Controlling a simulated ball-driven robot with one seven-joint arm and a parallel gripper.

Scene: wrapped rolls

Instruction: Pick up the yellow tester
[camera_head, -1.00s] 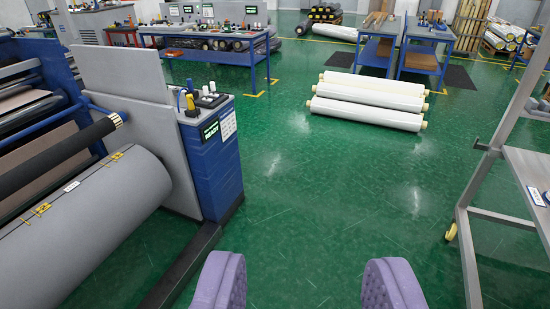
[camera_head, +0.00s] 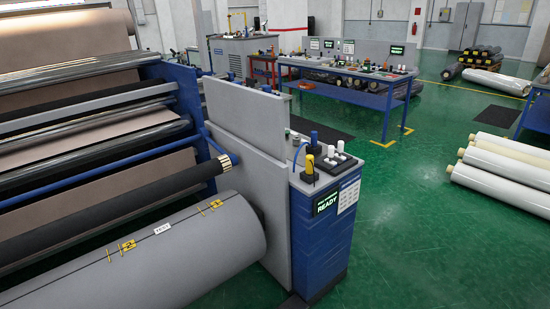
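A small upright yellow object (camera_head: 309,165), which looks like the yellow tester, stands on top of the blue cabinet (camera_head: 322,240) at the end of the roll machine. It is near the cabinet top's front left corner. Its details are too small to make out. A blue-and-black piece (camera_head: 313,142) stands behind it, and white-topped pieces (camera_head: 331,153) stand to its right on a dark base. My gripper is not in view now.
The roll machine with a large grey roll (camera_head: 160,245) fills the left. A grey upright panel (camera_head: 245,155) borders the cabinet's left side. A blue table (camera_head: 350,92) with small items stands behind. White wrapped rolls (camera_head: 500,180) lie at right. Green floor between is clear.

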